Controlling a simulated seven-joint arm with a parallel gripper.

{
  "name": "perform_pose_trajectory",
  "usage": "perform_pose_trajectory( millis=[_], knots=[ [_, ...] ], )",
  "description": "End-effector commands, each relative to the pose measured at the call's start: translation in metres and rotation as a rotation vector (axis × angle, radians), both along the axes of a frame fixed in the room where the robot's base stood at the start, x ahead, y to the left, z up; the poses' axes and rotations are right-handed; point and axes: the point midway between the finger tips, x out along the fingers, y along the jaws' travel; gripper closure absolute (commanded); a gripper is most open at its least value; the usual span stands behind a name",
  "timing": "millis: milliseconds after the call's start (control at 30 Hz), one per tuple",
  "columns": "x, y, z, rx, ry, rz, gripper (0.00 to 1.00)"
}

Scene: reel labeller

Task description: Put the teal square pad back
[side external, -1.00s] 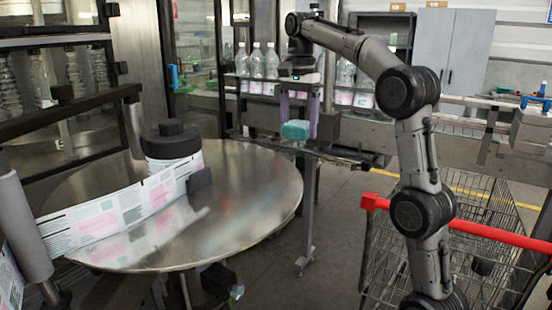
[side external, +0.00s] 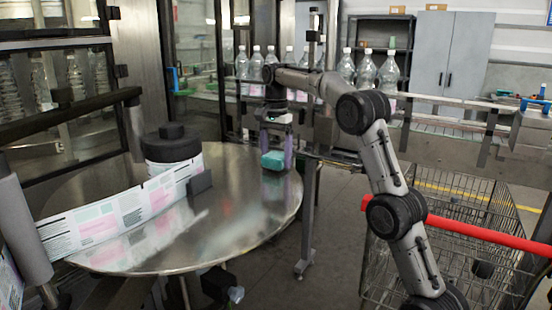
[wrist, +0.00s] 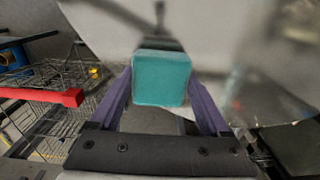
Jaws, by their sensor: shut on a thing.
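The teal square pad (side external: 273,160) is held between the purple fingers of my gripper (side external: 277,158), near the right rim of the round metal table (side external: 235,215). In the wrist view the pad (wrist: 161,79) fills the space between the two fingers of my gripper (wrist: 162,95). My gripper points down and is shut on the pad. In the side view the pad overlaps the table's edge region; I cannot tell whether it touches the surface.
A label reel (side external: 172,150) with a dark top stands at the table's back left, its label strip (side external: 110,220) running left. A shopping cart with a red handle (side external: 475,236) is at the right. Several bottles (side external: 365,72) line the conveyor behind. The table's front right is clear.

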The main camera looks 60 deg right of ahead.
Motion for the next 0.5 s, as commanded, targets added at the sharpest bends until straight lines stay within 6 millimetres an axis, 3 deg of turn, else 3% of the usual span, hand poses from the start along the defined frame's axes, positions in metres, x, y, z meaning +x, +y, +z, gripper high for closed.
perform_pose_trajectory(
  millis=[467, 500],
  knots=[
    [-0.0003, 0.0001, -0.0084, 0.000, -0.001, 0.000, 0.72],
    [-0.0002, 0.0000, -0.0087, -0.001, -0.001, 0.000, 0.16]
  ],
)
